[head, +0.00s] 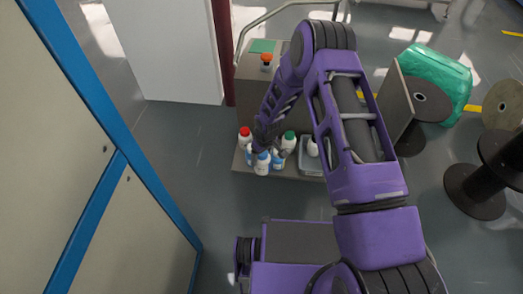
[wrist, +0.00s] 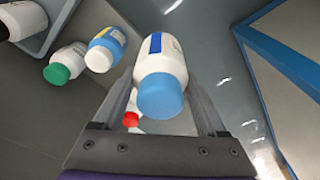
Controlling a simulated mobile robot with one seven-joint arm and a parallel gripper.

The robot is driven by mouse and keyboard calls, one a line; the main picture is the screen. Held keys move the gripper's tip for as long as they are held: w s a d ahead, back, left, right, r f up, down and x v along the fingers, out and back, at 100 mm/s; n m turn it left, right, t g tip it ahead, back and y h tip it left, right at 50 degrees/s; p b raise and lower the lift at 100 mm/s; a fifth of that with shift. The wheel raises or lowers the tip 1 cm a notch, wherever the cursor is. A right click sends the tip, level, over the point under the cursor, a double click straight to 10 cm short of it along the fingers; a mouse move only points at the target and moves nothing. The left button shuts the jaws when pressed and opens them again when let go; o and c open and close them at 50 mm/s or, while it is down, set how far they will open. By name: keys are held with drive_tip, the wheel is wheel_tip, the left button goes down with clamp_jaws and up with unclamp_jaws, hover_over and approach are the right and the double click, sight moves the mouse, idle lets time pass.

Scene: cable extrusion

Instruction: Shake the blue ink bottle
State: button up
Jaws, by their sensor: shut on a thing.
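The blue ink bottle is white with a light blue cap and a blue label band. It sits between the two fingers in the wrist view (wrist: 162,65), its cap toward the camera. My gripper (wrist: 160,82) is shut on its sides.
A red-capped bottle (head: 245,135), a green-capped bottle (head: 289,141) and a blue-and-white bottle (wrist: 106,48) stand close by. A grey tray (head: 311,166) is at the right of the shelf (head: 287,177). A blue-edged cabinet (head: 90,150) stands left, with clear floor between.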

drive_tip(key=r, duration=0.5)
drive_tip(key=shift+w+r, duration=0.3)
drive_tip(key=shift+r, duration=0.1)
drive_tip(key=shift+s+r, duration=0.2)
drive_tip(key=shift+r, duration=0.05)
wheel_tip(320, 180, down, 7)
drive_tip(key=shift+r, duration=0.4)
drive_tip(key=shift+r, duration=0.1)
